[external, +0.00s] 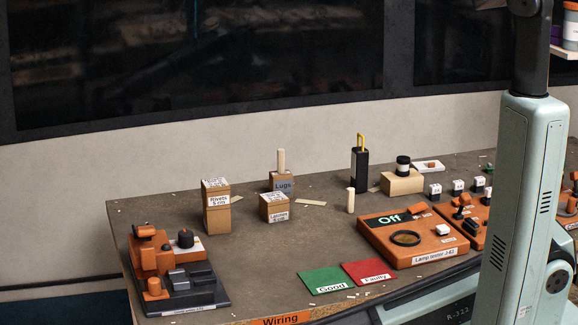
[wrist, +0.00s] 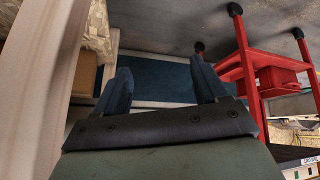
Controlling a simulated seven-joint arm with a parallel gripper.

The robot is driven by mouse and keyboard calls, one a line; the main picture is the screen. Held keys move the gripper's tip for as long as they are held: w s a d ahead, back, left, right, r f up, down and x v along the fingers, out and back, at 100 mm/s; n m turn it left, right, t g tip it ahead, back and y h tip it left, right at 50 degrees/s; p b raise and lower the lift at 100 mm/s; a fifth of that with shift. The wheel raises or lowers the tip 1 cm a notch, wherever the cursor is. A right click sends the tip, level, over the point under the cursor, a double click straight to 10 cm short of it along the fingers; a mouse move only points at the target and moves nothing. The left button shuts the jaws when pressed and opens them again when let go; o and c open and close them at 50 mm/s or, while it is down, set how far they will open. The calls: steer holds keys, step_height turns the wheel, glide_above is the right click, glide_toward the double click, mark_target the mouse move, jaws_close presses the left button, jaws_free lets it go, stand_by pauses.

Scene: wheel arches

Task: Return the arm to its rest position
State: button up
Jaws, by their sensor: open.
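My gripper (wrist: 160,88) shows in the wrist view with its two dark fingers spread wide apart and nothing between them. It points away from the workbench, toward a blue-grey surface and a grey floor. In the external view my pale green arm stands at the right edge, and my gripper is out of that picture. The workbench (external: 240,262) lies to the left of the arm, and nothing on it is touched by the parts of the arm in view.
The bench holds an orange lamp tester (external: 428,258) reading "Off", a green card (external: 327,280), a red card (external: 368,271), small boxes (external: 216,214) and an orange device (external: 165,262) at left. A red-legged stand (wrist: 247,70) shows right of my gripper in the wrist view.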

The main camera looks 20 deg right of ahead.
steer(key=s+d+f+m+g, duration=0.2)
steer(key=d+f+m+g, duration=0.3)
steer(key=d+f, duration=0.9)
steer(key=d+f+m+g+y, duration=0.1)
steer(key=d+f+m+g, duration=0.25)
steer(key=d, duration=0.95)
steer(key=w+d+r+m+y, duration=0.1)
steer(key=w+d+m+y, duration=0.15)
steer(key=d, duration=1.05)
steer(key=w+d+r+m+y, duration=0.1)
steer(key=w+d, duration=0.2)
steer(key=d, duration=1)
steer(key=s+d+r+n+g+h, duration=0.1)
steer(key=s+d+n+h, duration=0.1)
steer(key=d, duration=0.8)
steer(key=s+d+r+n+g+h, duration=0.1)
steer(key=s+d+n+g+h, duration=0.1)
steer(key=s+d, duration=0.3)
steer(key=s+d+r+n+g+h, duration=0.1)
steer(key=s+d, duration=0.3)
steer(key=d, duration=1)
steer(key=shift+d+r+n+g+h, duration=0.15)
steer(key=shift+d+n+g+h, duration=0.25)
steer(key=shift+n, duration=0.4)
